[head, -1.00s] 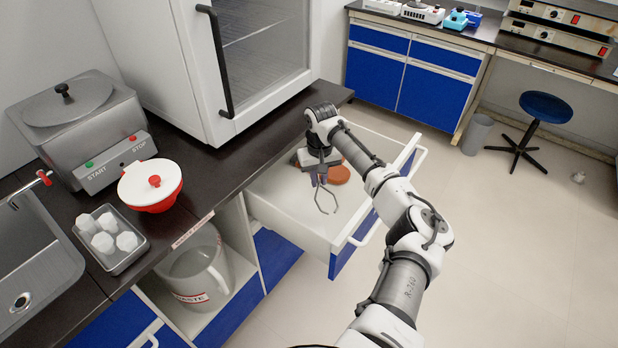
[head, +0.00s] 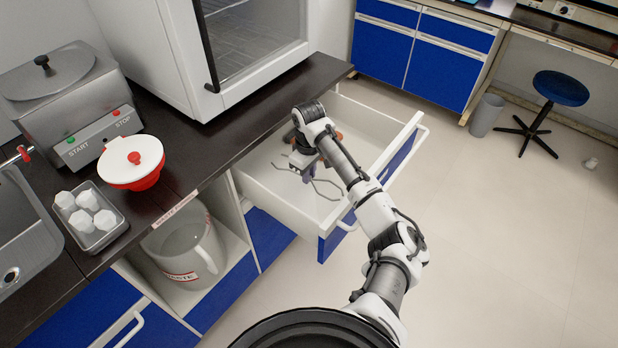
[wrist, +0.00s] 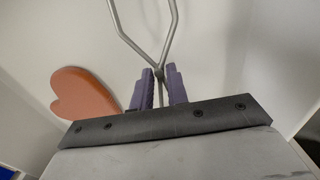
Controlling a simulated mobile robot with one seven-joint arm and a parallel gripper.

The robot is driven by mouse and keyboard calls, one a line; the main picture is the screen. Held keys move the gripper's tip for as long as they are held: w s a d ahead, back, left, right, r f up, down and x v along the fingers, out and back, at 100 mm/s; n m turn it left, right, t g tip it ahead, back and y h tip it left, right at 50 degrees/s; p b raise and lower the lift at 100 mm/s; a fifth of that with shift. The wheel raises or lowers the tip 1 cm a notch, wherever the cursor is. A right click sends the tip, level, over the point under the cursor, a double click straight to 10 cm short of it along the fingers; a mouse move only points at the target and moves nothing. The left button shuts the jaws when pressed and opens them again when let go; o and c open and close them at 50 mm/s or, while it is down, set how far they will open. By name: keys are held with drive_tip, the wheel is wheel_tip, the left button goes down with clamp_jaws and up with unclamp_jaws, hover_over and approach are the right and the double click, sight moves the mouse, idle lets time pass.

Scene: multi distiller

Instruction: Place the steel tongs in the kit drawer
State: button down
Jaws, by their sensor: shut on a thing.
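The steel tongs (head: 325,187) are thin grey metal with bent arms. My gripper (head: 307,170) is shut on them inside the open kit drawer (head: 268,183), above or near its floor; I cannot tell whether they touch it. In the wrist view the tongs (wrist: 150,50) rise from between the purple fingers of my gripper (wrist: 159,85), their bent arms spreading toward the top edge. The drawer is white with a blue front, pulled out from under the dark counter. My arm hides part of its right side.
An orange-brown heart-shaped thing (wrist: 85,93) lies in the drawer, left of the fingers in the wrist view. The counter (head: 215,150) overhangs the drawer's back. A waste jug (head: 190,250) stands in the open shelf to the left.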

drive_tip(key=shift+f, duration=1.8)
drive_tip(key=shift+f, duration=0.1)
drive_tip(key=c, duration=1.4)
unclamp_jaws()
drive_tip(key=shift+o, duration=0.2)
wheel_tip(320, 180, up, 12)
drive_tip(key=shift+r+b, duration=0.15)
drive_tip(key=shift+b, duration=0.7)
